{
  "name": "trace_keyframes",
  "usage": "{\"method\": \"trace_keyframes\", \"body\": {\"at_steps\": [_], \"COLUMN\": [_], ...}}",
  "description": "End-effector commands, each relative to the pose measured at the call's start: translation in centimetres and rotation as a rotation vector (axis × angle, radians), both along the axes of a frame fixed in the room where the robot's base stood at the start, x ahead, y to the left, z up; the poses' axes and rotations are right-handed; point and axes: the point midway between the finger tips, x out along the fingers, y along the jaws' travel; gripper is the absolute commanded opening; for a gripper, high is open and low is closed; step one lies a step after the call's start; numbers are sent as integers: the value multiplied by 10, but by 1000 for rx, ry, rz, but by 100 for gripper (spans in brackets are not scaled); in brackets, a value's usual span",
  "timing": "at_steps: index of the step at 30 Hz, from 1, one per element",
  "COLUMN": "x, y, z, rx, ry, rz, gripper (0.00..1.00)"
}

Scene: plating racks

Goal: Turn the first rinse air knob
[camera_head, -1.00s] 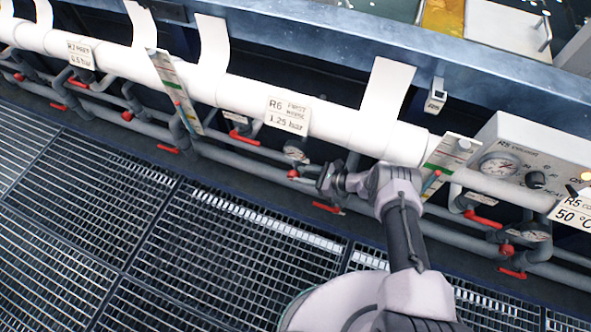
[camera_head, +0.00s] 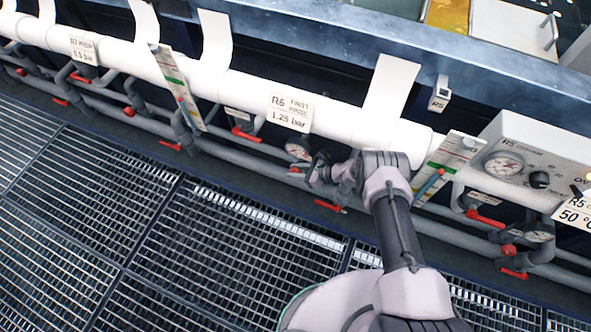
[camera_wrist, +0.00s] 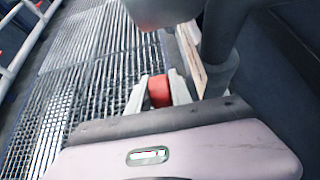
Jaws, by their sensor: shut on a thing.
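The first rinse air knob is a small red knob. In the wrist view the red knob (camera_wrist: 158,91) sits between the two pale fingers of my gripper (camera_wrist: 160,98), which are shut on it. In the head view only a bit of the red knob (camera_head: 295,170) shows, just left of my gripper (camera_head: 308,173), below a round gauge (camera_head: 298,148). The R6 first rinse label (camera_head: 291,112), reading 1.25 bar, hangs on the white pipe above it. My wrist hides part of the piping around the knob.
A long white pipe (camera_head: 345,122) runs above several grey pipes with red lever handles, such as one below my gripper (camera_head: 328,205). The R5 control box (camera_head: 522,145) stands at the right. Dark floor grating (camera_head: 240,240) lies clear in front.

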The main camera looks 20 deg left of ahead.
Motion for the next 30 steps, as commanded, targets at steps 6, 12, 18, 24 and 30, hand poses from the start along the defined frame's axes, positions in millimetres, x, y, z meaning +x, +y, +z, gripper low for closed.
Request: {"method": "trace_keyframes", "body": {"at_steps": [6, 12, 18, 24, 30], "x": [0, 0, 0, 0, 0], "y": [1, 1, 1, 0, -12], "z": [0, 0, 0, -2, 3], "rx": [-89, -87, -87, -55, 191], "ry": [6, 6, 6, 7, -15], "rz": [-1, -1, -1, -3, -6], "gripper": [0, 27, 35, 35, 35]}}
